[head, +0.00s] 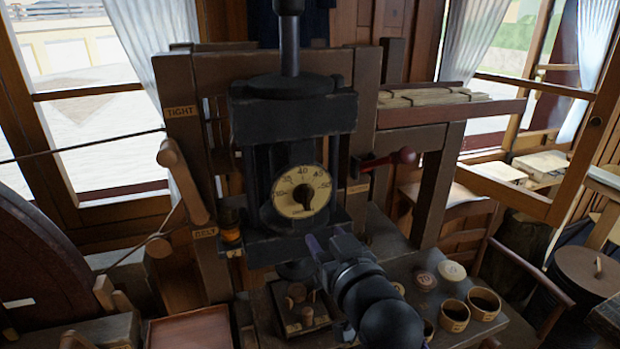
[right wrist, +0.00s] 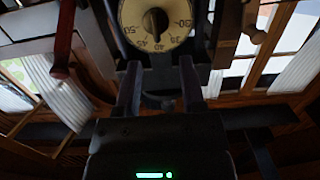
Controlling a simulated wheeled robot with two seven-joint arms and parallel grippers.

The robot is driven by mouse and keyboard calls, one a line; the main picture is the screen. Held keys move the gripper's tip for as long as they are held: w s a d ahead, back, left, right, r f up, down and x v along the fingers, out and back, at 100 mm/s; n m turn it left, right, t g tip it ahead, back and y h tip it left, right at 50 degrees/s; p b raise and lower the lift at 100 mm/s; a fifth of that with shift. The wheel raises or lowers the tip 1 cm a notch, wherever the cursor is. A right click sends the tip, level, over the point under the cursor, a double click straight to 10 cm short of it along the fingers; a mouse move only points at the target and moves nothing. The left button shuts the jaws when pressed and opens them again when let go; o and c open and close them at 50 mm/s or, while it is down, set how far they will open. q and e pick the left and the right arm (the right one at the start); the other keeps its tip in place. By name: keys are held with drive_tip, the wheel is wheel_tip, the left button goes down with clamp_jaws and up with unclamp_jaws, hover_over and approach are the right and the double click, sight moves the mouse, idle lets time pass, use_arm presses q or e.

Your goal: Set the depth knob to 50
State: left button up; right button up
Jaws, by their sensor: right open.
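The depth knob (head: 303,195) is a dark knob at the centre of a round cream dial (head: 291,208) on the black press head. Its numbers run through 30, 40 and 50. In the right wrist view the knob (right wrist: 155,20) shows upside down, with its pointer near 40. My right gripper (head: 324,243) is below and in front of the dial. In the right wrist view its fingers (right wrist: 158,68) are open and empty, apart from the knob, which shows beyond their tips. My left gripper is not in view.
A red-handled lever (head: 402,156) sticks out right of the dial. A wooden handle (head: 182,180) stands at the left post, under a TIGHT label. Small round cups (head: 483,303) and discs stand on the bench at lower right. A reddish tray (head: 190,330) lies at lower left.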

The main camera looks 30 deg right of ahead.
sight(308, 192)
drive_tip(key=shift+t+h, duration=0.3)
drive_tip(key=shift+t, duration=0.1)
drive_tip(key=x, duration=0.3)
drive_tip(key=r+x, duration=0.1)
drive_tip(key=x, duration=0.2)
drive_tip(key=r+p+x, duration=0.1)
drive_tip(key=x, duration=0.3)
drive_tip(key=shift+d+r, duration=0.1)
drive_tip(key=shift+d, duration=0.1)
drive_tip(key=shift+c, duration=0.3)
clamp_jaws()
